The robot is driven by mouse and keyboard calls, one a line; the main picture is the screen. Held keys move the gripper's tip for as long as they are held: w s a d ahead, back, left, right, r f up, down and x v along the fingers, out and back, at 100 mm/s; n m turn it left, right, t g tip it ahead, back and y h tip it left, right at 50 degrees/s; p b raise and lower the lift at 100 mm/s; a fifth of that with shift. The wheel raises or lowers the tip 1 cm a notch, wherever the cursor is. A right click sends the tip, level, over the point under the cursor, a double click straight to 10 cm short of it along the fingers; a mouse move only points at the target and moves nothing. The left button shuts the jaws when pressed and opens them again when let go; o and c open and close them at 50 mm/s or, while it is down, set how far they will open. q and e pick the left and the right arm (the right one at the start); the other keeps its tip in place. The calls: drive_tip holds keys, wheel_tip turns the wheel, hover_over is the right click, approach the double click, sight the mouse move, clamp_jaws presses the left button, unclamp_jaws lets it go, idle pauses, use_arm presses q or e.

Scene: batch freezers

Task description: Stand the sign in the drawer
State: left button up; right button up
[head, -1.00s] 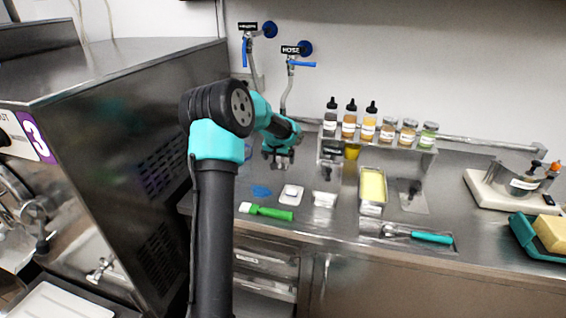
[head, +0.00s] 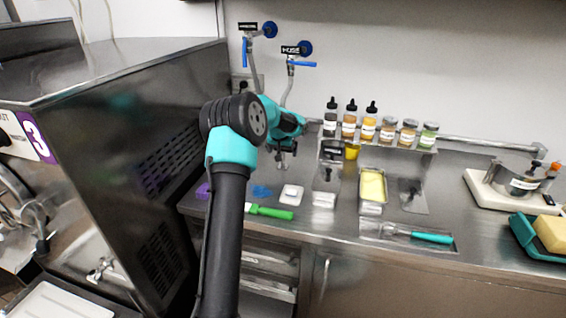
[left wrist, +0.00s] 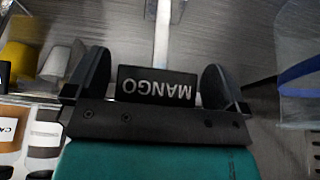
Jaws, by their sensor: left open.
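A small black sign with white letters reading MANGO (left wrist: 157,86) shows upside down in the left wrist view, between the two fingers of my left gripper (left wrist: 155,76). The fingers are apart, with gaps at both sides of the sign. In the head view my left gripper (head: 283,160) is over the back of the steel counter, left of the bottle shelf; I cannot make out the sign there. Metal drawer fronts (head: 270,262) are below the counter, partly hidden by my left arm. My right gripper is not in view.
Bottles and jars stand on a shelf (head: 385,140) at the back. A yellow cup (head: 351,152), a white tub (head: 292,194), a green-handled brush (head: 270,212) and a steel pan (head: 372,209) are on the counter. The dark freezer (head: 130,150) rises at left.

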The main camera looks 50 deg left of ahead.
use_arm(q)
drive_tip(key=shift+w+a+f, duration=0.15)
drive_tip(key=shift+w+f, duration=0.15)
drive_tip(key=shift+f, duration=0.25)
drive_tip(key=c, duration=1.1)
drive_tip(key=shift+r, duration=0.15)
drive_tip(key=shift+c, duration=0.2)
drive_tip(key=shift+s+r, duration=0.1)
drive_tip(key=shift+r, duration=0.4)
drive_tip(key=s+d, duration=0.1)
drive_tip(key=s, duration=0.1)
drive_tip(key=s+d, duration=0.1)
drive_tip(key=s, duration=0.1)
drive_tip(key=s+d, duration=0.2)
drive_tip(key=shift+s, duration=0.25)
wheel_tip(320, 180, up, 14)
drive_tip(key=shift+f, duration=0.15)
drive_tip(key=shift+d, duration=0.1)
